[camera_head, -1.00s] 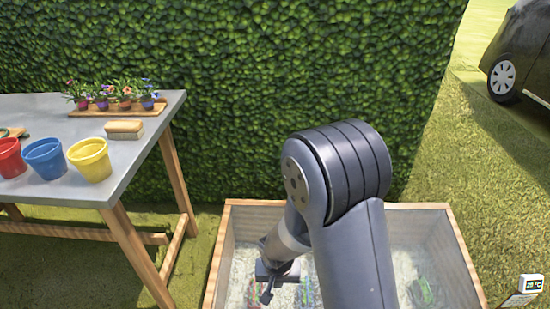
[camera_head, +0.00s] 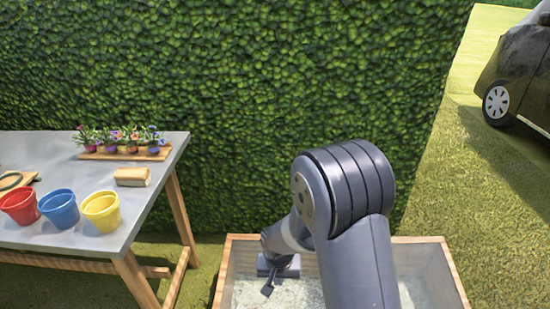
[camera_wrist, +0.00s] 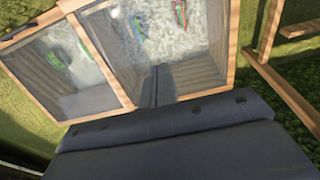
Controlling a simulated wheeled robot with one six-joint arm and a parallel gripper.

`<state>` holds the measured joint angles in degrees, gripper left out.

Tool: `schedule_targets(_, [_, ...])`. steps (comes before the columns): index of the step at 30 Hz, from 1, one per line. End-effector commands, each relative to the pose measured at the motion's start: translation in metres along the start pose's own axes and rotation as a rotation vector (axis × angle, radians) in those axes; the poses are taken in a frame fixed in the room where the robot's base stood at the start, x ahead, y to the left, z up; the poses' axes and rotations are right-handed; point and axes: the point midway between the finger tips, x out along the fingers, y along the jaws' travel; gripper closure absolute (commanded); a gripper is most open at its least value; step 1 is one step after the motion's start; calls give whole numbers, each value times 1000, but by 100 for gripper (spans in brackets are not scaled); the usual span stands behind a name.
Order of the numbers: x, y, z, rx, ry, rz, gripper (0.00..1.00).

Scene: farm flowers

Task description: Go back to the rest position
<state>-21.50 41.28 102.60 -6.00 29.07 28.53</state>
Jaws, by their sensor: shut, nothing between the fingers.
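My gripper (camera_head: 268,289) is at the end of my folded arm, above the left part of the wooden planter box (camera_head: 459,286) in the head view. Its fingers are shut and hold nothing. In the wrist view my gripper (camera_wrist: 158,70) points toward the box (camera_wrist: 235,45), which a divider splits into compartments. A green object (camera_wrist: 52,58) lies in the other. My arm hides part of the box in the head view.
A grey table (camera_head: 52,160) stands at the left with red (camera_head: 19,205), blue (camera_head: 59,208) and yellow (camera_head: 102,210) pots, a wooden block (camera_head: 132,177) and a tray of flowers (camera_head: 125,153). A hedge (camera_head: 250,80) rises behind. A dark car (camera_head: 520,75) stands at the right on grass.

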Motion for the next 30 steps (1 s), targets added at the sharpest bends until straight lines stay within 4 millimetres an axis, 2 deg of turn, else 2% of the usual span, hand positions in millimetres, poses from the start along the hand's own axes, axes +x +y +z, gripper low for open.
schedule_targets(1, [-10,0,-4,1,-1,0,100])
schedule_targets(8, [-23,0,-15,0,0,0,100])
schedule_targets(23, [-25,0,-17,0,-1,1,100])
schedule_targets(30, [-27,11,-15,-7,-14,15,100])
